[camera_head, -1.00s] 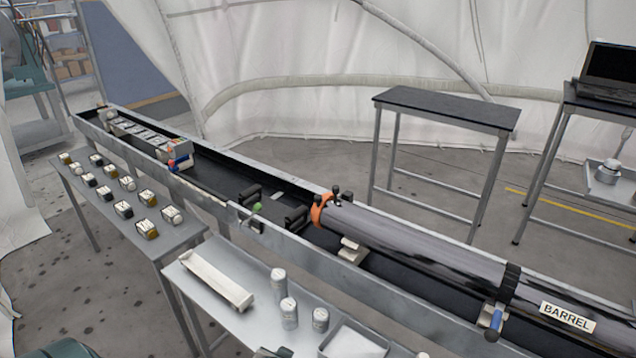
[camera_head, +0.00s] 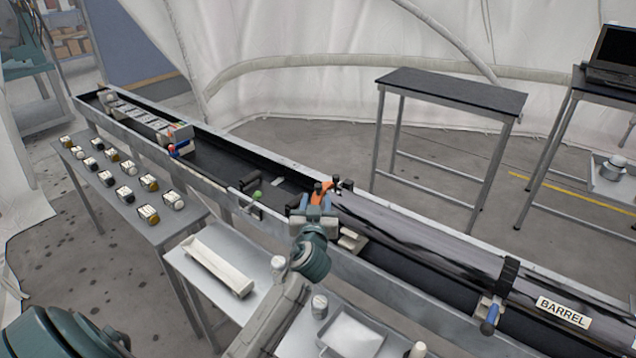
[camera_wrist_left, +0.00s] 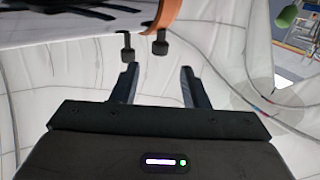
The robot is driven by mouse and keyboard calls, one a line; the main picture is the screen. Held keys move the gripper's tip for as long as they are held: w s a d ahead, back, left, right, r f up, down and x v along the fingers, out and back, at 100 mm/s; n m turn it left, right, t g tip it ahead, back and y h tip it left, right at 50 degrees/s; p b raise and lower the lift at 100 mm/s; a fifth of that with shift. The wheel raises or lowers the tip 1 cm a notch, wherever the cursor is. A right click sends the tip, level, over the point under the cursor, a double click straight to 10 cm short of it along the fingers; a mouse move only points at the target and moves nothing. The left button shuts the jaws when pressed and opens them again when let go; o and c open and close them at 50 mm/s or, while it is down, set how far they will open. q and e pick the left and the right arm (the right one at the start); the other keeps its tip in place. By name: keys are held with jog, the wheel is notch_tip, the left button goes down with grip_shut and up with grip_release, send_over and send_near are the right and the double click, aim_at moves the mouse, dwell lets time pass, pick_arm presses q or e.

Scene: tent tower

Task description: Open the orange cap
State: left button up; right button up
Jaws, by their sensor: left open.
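The orange cap (camera_head: 321,192) is a ring at the left end of the long grey barrel (camera_head: 420,236). My left gripper (camera_head: 316,202) reaches up to it from the near side and hides part of it. In the left wrist view the cap (camera_wrist_left: 166,14) shows at the top edge, with two dark knobs (camera_wrist_left: 143,46) below it. My left gripper (camera_wrist_left: 158,72) is open there, its two fingers apart and just short of the knobs, with nothing between them. My right gripper is not in view.
The barrel lies in a long black trough with a metal rail (camera_head: 390,284) on the near side. A low table with a white tray (camera_head: 352,333) and white bottles stands in front. Another table (camera_head: 150,236) holds several small jars.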

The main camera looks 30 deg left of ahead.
aim_at(318, 188)
pick_arm(q)
jog(key=p+x, duration=0.2)
jog(key=x, duration=0.5)
jog(key=shift+w+a+f, duration=0.15)
jog(key=shift+w, duration=0.2)
grip_shut()
